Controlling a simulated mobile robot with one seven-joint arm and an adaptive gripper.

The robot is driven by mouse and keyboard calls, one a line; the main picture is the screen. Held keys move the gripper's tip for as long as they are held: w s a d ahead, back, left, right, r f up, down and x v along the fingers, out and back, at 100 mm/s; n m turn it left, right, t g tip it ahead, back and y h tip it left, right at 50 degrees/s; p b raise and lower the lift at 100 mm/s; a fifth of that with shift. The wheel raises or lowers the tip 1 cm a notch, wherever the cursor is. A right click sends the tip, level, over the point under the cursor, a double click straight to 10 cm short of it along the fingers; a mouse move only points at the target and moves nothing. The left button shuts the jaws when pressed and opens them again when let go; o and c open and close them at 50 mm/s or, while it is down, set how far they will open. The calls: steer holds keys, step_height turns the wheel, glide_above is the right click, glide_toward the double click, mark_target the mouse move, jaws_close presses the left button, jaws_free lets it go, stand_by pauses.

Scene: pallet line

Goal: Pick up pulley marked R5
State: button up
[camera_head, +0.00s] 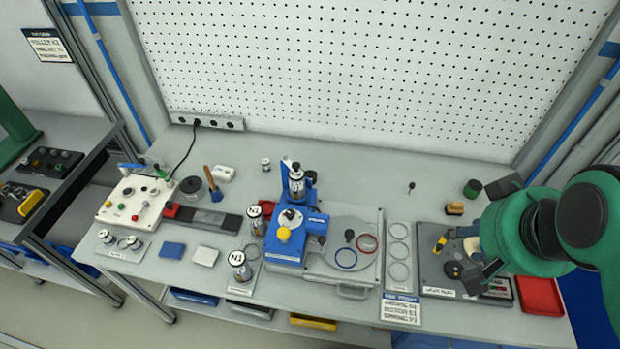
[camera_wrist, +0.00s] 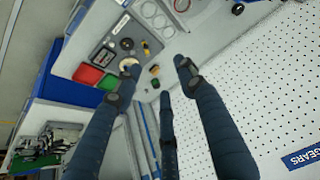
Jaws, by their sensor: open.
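No marking R5 can be read in either view, so I cannot tell which part is the named pulley. Small round parts lie on a dark grey board at the right of the bench (camera_head: 431,268), among them a dark disc (camera_head: 453,269). A pale round part (camera_wrist: 127,63) shows in the wrist view, partly behind a fingertip. My gripper (camera_head: 472,258) is over the right part of this board and hides some of it. In the wrist view my gripper (camera_wrist: 157,78) has its fingers spread, with nothing between them held.
A red tray (camera_head: 541,296) lies right of the board. A yellow-and-black part (camera_head: 440,243), a brown block (camera_head: 454,208) and a dark green cylinder (camera_head: 473,188) are near my gripper. A blue press (camera_head: 286,250) stands mid-bench. The back middle of the bench is mostly clear.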

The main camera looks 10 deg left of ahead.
steer(key=o, duration=0.3)
steer(key=w+a+r+g+p, duration=0.1)
steer(key=w+a+r+p, duration=0.15)
steer(key=w, duration=0.55)
steer(key=w+a+r+p, duration=0.1)
steer(key=w+a+r, duration=0.15)
steer(key=w, duration=0.55)
steer(key=w+a+f+g+p, duration=0.1)
steer(key=w+a+f+p, duration=0.1)
steer(key=w+a, duration=0.35)
steer(key=w+a+f+g+p, duration=0.1)
steer(key=w+a+f, duration=0.15)
steer(key=w, duration=0.65)
steer(key=w+a+f+g+p, duration=0.1)
steer(key=w+a+f+p, duration=0.2)
steer(key=w+a+f, duration=0.8)
steer(key=w+a+f+p, duration=0.1)
steer(key=w+a+f, duration=0.1)
steer(key=a+f, duration=0.4)
steer(key=w+a+f+g+p, duration=0.1)
steer(key=w+a+f+p, duration=0.1)
steer(key=a+f, duration=0.4)
step_height(320, 180, down, 5)
steer(key=shift+f+n+g, duration=0.1)
steer(key=shift+n+g, duration=0.2)
